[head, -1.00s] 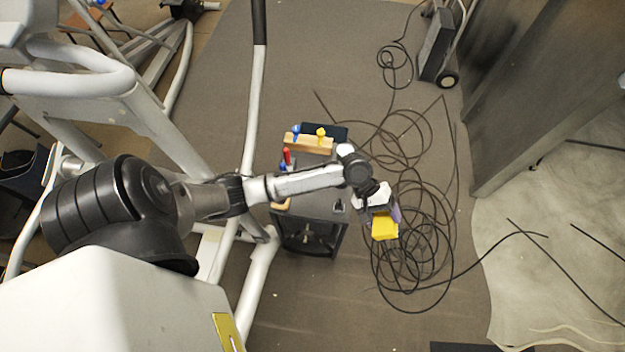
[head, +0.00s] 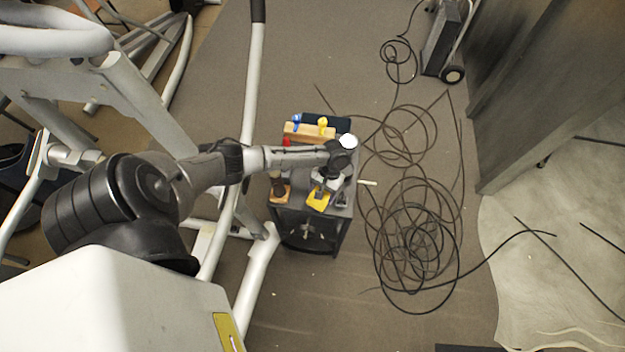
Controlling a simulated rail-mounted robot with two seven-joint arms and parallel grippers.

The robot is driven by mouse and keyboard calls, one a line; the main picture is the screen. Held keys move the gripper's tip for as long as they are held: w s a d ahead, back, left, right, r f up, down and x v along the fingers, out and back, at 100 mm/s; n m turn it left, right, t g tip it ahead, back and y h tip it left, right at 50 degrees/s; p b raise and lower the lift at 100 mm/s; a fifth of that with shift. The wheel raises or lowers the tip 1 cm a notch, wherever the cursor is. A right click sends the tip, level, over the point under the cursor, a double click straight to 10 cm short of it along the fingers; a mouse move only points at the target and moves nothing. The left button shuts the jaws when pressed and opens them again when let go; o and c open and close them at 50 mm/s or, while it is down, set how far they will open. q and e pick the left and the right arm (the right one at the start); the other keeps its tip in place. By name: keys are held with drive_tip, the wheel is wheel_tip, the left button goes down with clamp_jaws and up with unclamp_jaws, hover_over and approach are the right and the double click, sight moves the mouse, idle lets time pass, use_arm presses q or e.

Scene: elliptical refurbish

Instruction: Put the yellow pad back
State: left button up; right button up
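The yellow pad (head: 318,200) is at the end of my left arm, over the front right part of the dark cart's top. My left gripper (head: 322,187) is at the pad; its fingers are small and partly hidden by the wrist, but the pad appears held between them. I cannot tell whether the pad touches the cart top. The dark cart (head: 344,208) stands on the floor below the arm. My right gripper is not in view.
A wooden block with blue and yellow handled tools (head: 308,131) stands at the cart's back. A small wooden-based item (head: 280,192) sits at its front left. Coiled black cable (head: 415,235) lies right of the cart. A white exercise-machine bar (head: 245,120) runs close on the left.

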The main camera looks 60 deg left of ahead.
sight(313, 191)
use_arm(q)
drive_tip(key=a+f, duration=0.1)
drive_tip(key=s+a+f, duration=0.1)
drive_tip(key=a, duration=0.2)
drive_tip(key=shift+s+a+f, duration=0.15)
drive_tip(key=shift+s+f, duration=0.1)
drive_tip(key=shift+f, duration=0.15)
drive_tip(key=shift+f+b, duration=0.6)
drive_tip(key=shift+f, duration=1.4)
drive_tip(key=o, duration=1)
drive_tip(key=shift+c, duration=0.2)
